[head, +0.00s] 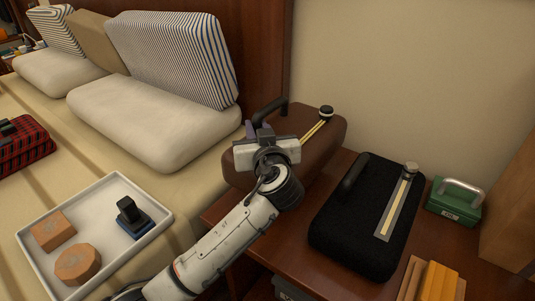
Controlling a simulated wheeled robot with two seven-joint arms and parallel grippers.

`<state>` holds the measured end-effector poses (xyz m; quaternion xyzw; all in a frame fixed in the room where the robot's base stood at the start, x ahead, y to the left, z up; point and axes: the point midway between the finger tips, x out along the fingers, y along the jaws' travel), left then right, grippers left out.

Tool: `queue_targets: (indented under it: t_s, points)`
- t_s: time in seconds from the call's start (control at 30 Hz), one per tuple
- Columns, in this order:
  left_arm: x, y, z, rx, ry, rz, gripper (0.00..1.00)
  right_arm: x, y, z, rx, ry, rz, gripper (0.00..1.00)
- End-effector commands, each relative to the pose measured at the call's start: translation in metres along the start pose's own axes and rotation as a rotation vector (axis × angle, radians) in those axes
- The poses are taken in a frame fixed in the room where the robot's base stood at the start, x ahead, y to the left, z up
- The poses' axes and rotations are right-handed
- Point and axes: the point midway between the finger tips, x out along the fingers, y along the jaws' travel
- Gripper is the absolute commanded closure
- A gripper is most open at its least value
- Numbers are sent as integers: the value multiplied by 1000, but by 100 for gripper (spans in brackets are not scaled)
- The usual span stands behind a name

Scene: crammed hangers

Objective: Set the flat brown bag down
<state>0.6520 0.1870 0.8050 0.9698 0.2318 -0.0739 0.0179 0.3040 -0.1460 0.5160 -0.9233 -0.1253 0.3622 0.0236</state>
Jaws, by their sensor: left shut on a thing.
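The flat brown bag (318,142) has a dark handle and a pale strip ending in a black knob. It lies flat, at the back left of the wooden nightstand (229,212), close to the bed's edge and the wall. My left gripper (262,132) is shut on it, at the side near the dark handle. The wrist hides the fingertips and part of the bag's near side. I cannot tell whether the bag's underside touches the nightstand. My right gripper is out of view.
A black bag (345,225) fills the nightstand's middle. A green box (453,207) and orange-brown blocks (432,281) are at its right. On the bed are pillows (150,115), a plaid red bag (22,147) and a white tray (105,183) with blocks and a stamp.

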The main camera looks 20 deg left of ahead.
Motion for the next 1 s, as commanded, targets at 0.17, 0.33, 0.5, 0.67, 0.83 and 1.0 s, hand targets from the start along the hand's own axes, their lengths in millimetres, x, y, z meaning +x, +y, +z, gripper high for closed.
queue_targets:
  t_s: [0.17,0.33,0.5,0.67,0.83,1.0]
  points:
    - [2,0,12,-8,10,2,100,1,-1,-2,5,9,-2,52]
    - [6,0,38,-5,7,2,100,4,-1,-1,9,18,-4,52]
    - [9,0,56,-7,8,2,100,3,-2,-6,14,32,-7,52]
    - [10,1,59,-8,9,3,100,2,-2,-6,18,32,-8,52]
    - [10,0,63,-2,1,1,72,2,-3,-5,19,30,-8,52]
    - [10,0,63,-2,1,1,63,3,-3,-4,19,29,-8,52]
